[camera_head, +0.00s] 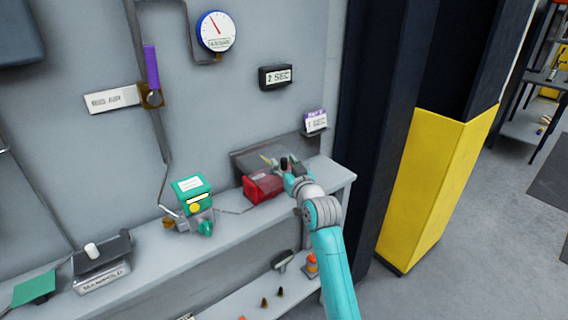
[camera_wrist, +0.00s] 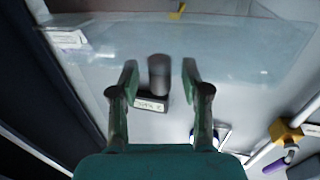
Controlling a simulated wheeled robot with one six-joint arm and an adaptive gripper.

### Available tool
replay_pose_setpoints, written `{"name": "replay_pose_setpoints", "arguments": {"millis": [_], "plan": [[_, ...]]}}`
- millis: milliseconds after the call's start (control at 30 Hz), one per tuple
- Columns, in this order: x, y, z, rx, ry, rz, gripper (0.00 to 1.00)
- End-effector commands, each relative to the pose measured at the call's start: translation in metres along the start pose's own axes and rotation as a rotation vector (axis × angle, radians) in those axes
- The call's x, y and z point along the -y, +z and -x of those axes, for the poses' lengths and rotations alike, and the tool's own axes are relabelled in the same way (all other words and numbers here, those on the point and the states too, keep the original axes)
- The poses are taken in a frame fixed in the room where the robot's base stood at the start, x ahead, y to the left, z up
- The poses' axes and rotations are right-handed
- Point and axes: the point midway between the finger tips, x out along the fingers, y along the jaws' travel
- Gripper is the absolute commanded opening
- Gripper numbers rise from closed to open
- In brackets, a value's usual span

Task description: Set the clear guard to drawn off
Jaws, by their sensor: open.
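The clear guard (camera_head: 262,155) is a see-through sheet above a red box (camera_head: 264,187) at the right end of the shelf. In the wrist view the guard (camera_wrist: 95,65) spans the upper part of the picture. A short dark knob (camera_wrist: 158,68) stands between my fingers, and it also shows in the head view (camera_head: 284,162). My gripper (camera_wrist: 159,78) is open, with one finger on each side of the knob and a visible gap on both sides. In the head view my gripper (camera_head: 290,172) partly hides the guard's right side.
A green-topped device (camera_head: 191,190) stands left on the shelf (camera_head: 240,222). A gauge (camera_head: 216,31), a purple-handled valve (camera_head: 151,68) and a "2 SEC" sign (camera_head: 276,77) are on the wall. A small card (camera_head: 315,121) stands right. A yellow-black column (camera_head: 435,185) is right of the shelf.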

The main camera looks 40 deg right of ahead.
Motion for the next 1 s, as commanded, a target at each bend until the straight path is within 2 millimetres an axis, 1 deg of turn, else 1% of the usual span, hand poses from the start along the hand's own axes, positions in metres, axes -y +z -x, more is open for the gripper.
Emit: {"name": "replay_pose_setpoints", "arguments": {"millis": [100,367,400,467,500,567,600,867,1000], "plan": [[0.000,0.000,-0.006,0.000,0.000,0.000,0.47],[0.000,0.000,-0.007,0.000,0.000,0.000,0.47],[0.000,0.000,-0.007,0.000,0.000,0.000,0.45],[0.000,0.000,-0.007,0.000,0.000,0.000,0.30],[0.000,0.000,-0.007,0.000,0.000,0.000,0.20],[0.000,0.000,-0.007,0.000,0.000,0.000,0.05],[0.000,0.000,-0.007,0.000,0.000,0.000,0.00],[-0.001,0.000,-0.007,0.000,0.000,-0.001,0.00],[-0.014,0.000,-0.010,0.000,0.002,-0.001,0.00]]}}
